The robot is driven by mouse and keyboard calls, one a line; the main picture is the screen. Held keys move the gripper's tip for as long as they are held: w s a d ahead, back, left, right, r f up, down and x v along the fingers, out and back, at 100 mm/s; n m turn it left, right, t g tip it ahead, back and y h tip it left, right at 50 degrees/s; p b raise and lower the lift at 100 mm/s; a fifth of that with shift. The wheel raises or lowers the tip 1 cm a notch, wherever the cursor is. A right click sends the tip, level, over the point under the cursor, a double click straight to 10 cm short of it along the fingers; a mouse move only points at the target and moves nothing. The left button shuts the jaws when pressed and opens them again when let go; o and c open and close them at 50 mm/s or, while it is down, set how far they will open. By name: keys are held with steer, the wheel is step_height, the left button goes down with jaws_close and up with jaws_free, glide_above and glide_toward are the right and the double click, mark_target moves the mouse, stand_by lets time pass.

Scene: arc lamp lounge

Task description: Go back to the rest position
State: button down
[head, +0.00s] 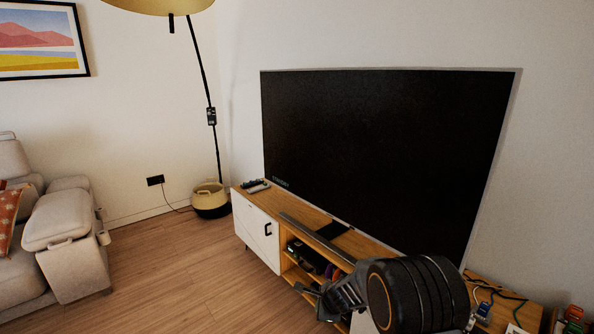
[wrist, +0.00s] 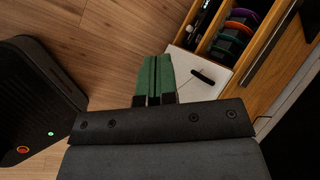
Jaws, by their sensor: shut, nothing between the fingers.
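My gripper shows in the wrist view (wrist: 153,82), its two green-padded fingers pressed together with nothing between them. It hangs over the wooden floor, close to the white cabinet door (wrist: 196,72) with a black handle. In the head view my arm reaches in from the lower right, in front of the TV cabinet (head: 256,232). There the fingertips are small and dark, and I cannot make out their state.
A large TV (head: 385,155) stands on the cabinet, with a soundbar (head: 310,235) before it. A floor lamp (head: 205,85) rises from a basket (head: 210,200). A grey sofa (head: 70,235) is at left. Wooden floor (head: 165,265) between is clear.

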steer(key=s+d+r+n+h+p, duration=0.1)
steer(key=s+d+r+n+p, duration=0.2)
steer(key=s+r+n, duration=0.3)
steer(key=s+d+r+n+g+h+p, duration=0.1)
steer(key=s+r+n+p, duration=0.4)
steer(key=s+r, duration=0.6)
steer(key=s+d+r+n+g+h+p, duration=0.1)
steer(key=s+d+r+n+p, duration=0.3)
steer(key=s+r+n, duration=0.4)
steer(key=w+p+v, duration=0.1)
steer(key=v, duration=0.6)
steer(key=shift+w+d+r, duration=0.2)
steer(key=shift+d+r, duration=0.1)
steer(key=shift+r, duration=0.15)
